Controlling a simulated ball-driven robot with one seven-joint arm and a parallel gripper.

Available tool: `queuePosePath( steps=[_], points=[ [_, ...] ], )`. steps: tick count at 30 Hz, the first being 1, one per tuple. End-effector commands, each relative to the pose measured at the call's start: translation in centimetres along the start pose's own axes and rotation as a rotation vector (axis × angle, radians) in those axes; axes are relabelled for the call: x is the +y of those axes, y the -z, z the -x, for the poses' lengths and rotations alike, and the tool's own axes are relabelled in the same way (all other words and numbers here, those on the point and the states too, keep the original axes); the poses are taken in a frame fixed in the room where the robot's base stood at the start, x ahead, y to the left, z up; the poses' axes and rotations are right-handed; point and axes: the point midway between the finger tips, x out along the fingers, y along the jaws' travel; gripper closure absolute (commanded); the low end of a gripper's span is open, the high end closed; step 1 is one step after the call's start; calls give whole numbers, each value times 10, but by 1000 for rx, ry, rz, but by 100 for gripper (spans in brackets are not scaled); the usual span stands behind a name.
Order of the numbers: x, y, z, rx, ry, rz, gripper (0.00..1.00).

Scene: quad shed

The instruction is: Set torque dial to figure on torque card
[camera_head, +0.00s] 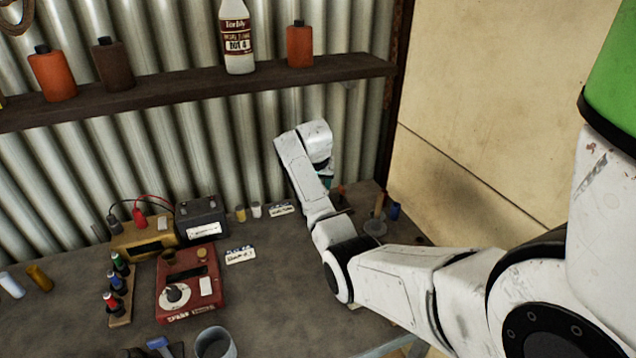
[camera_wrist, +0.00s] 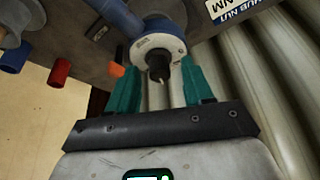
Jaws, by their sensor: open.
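In the wrist view, a blue tool (camera_wrist: 121,17) has a pale round collar or dial (camera_wrist: 157,48) with a dark tip facing my gripper. Marks on the collar are too small to read. The teal fingers of my gripper (camera_wrist: 158,88) are open, one on each side of the dark tip; contact is not clear. A white card (camera_wrist: 232,8) reading "HUB NUT" and "NM" is at the top right, upside down and partly cut off, its figure out of view. In the head view my gripper (camera_head: 327,177) is mostly hidden by my arm, near the bench's back right.
The bench (camera_head: 260,310) also carries a red box (camera_head: 205,262) with a knob, a yellow unit (camera_head: 143,238), a black battery (camera_head: 200,212) and two white cards (camera_head: 240,256) (camera_head: 282,209). Corrugated wall and a bottle shelf (camera_head: 200,88) stand behind. A blue cup (camera_head: 395,211) is at right.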

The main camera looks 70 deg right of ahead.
Motion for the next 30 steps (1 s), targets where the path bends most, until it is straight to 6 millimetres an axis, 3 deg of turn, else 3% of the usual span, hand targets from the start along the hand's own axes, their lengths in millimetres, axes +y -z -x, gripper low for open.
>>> queuePosePath(
  steps=[8,21,30],
  points=[
    [-1,0,5,1,1,1,49],
    [-1,0,81,3,2,0,49],
    [0,0,107,0,1,0,49]
  ],
)
